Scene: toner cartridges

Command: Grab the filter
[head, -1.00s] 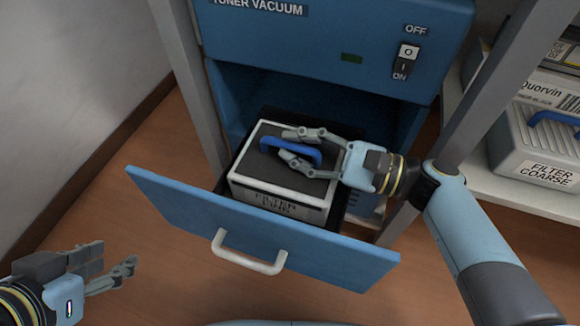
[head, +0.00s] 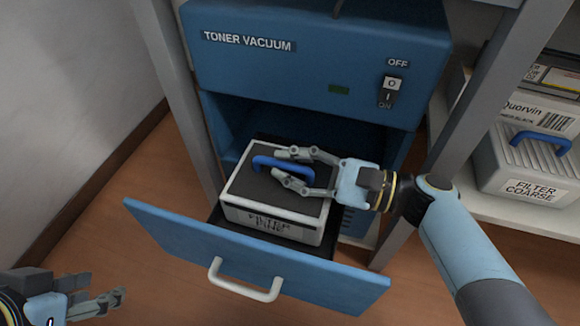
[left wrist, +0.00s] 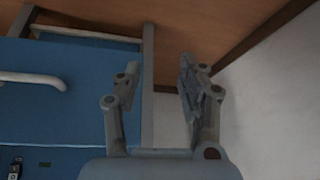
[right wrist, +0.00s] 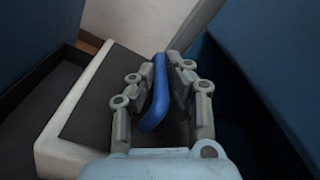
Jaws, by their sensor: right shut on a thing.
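The filter (head: 240,190) is a white-framed box with a dark top, a blue handle (head: 262,161) and a front label that seems to read "FILTER FINE". It is over the open drawer of the toner vacuum, with dark tray showing below its front edge. My right gripper (head: 283,164) is shut on the blue handle; in the right wrist view the handle (right wrist: 157,100) sits between both fingers. My left gripper (head: 104,289) is low at the left, empty; its fingers stand apart in the left wrist view (left wrist: 160,66). The underside of the filter is hidden.
The blue drawer front (head: 180,242) with a white pull (head: 245,290) stands out before the toner vacuum (head: 310,70). Grey posts (head: 180,90) flank it. A "FILTER COARSE" box (head: 510,165) is on the right shelf (head: 480,205). Floor is open at left.

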